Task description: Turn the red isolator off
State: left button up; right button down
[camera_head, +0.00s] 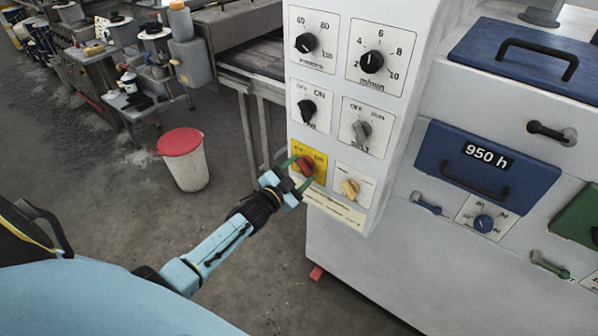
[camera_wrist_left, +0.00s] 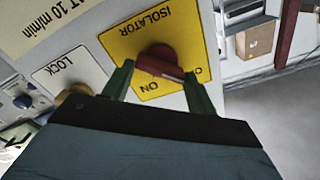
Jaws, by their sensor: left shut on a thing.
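The red isolator (camera_head: 306,167) is a rotary knob on a yellow plate (camera_head: 318,157) at the lower left of the white control panel (camera_head: 345,85). In the left wrist view the red knob (camera_wrist_left: 160,62) sits on the yellow plate (camera_wrist_left: 122,44), which reads ISOLATOR and ON, upside down. My left gripper (camera_head: 299,171) has its green fingers on both sides of the knob and is shut on it; it also shows in the left wrist view (camera_wrist_left: 160,84). The knob's exact angle is partly hidden by the gripper. My right gripper is not in view.
A yellow lock knob (camera_head: 350,188) sits right of the isolator. Black and grey dials (camera_head: 361,131) are above it. A white bin with a red lid (camera_head: 183,157) stands on the floor at left. Blue drawers (camera_head: 487,168) are at right.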

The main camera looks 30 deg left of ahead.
pick_arm(q)
jog(key=o, duration=1)
jog(key=shift+c, duration=0.2)
jog(key=shift+s, duration=0.15)
jog(key=s+a, duration=0.1)
jog(key=s, duration=1.2)
jog(key=shift+p, duration=0.3)
jog(key=s+d+f+n+g+b, duration=0.1)
jog(key=s+f+g, duration=0.25)
jog(key=f, duration=0.55)
jog(key=s+d+f+n+g+y+b, duration=0.15)
jog(key=s+f, duration=0.25)
jog(key=f, duration=0.4)
jog(key=s+d+f+n+g+b, duration=0.1)
jog(key=s+f+g, duration=0.25)
jog(key=f, duration=0.55)
jog(key=s+d+f+g, duration=0.2)
jog(key=s+f, duration=0.4)
jog(key=s, duration=0.3)
jog(key=s+d+f+n+g+b, duration=0.1)
jog(key=s+d+f+g, duration=0.1)
jog(key=s+f, duration=0.4)
jog(key=s+d+f+n+g+b, duration=0.1)
jog(key=s+f+g, duration=0.3)
jog(key=s, duration=0.8)
jog(key=shift+s+d+f, duration=0.2)
jog(key=shift+d+f, duration=0.55)
jog(key=shift+f, duration=0.15)
